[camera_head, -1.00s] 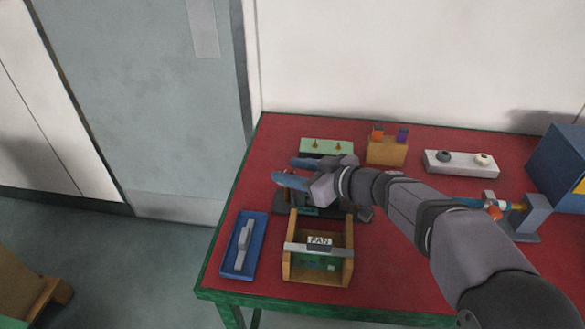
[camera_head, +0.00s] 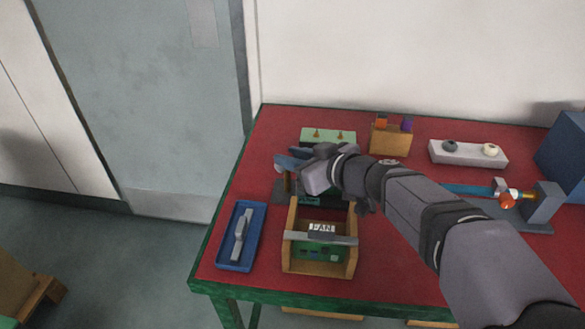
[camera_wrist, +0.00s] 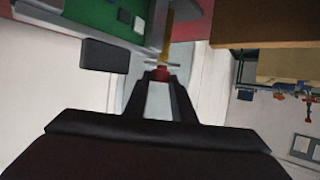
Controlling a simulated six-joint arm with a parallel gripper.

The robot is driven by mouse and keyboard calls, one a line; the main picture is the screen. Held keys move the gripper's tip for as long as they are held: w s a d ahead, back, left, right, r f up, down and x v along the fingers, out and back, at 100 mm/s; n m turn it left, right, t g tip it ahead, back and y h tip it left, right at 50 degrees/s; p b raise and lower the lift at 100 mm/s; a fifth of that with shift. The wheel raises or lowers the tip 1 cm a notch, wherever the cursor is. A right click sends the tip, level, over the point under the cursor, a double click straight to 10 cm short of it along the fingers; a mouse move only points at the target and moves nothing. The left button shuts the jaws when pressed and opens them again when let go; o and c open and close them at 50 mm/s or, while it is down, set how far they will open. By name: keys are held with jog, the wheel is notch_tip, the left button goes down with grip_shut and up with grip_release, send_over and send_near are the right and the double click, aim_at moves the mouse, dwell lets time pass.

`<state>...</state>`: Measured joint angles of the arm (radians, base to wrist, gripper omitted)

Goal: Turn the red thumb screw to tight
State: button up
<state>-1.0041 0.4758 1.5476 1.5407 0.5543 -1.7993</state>
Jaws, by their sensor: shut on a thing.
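The red thumb screw (camera_wrist: 161,75) shows in the wrist view between the two dark fingertips of my gripper (camera_wrist: 160,80). A thin grey crosspiece and a brass-coloured rod (camera_wrist: 167,35) lie just beyond it. My gripper is shut on the screw; the fingers hide its sides, and I cannot tell how tight it is. In the head view my gripper (camera_head: 290,158) is low over the left part of the table, above a dark stand (camera_head: 283,190). The arm and fingers hide the screw there.
A wooden box marked FAN (camera_head: 289,255) stands close in front of the gripper. A blue tray (camera_head: 230,255) lies to its left. A green block (camera_head: 328,134) and a wooden block (camera_head: 390,143) stand behind.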

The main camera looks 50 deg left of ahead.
jog(key=shift+s+m+t+b, duration=0.1)
jog(key=shift+m+t+b, duration=0.65)
jog(key=shift+b, duration=0.5)
jog(key=o, duration=1.1)
jog(key=shift+c, duration=0.2)
jog(key=b+v, duration=0.1)
jog(key=v, duration=0.6)
jog(key=shift+d, duration=0.2)
jog(key=shift+r, duration=0.1)
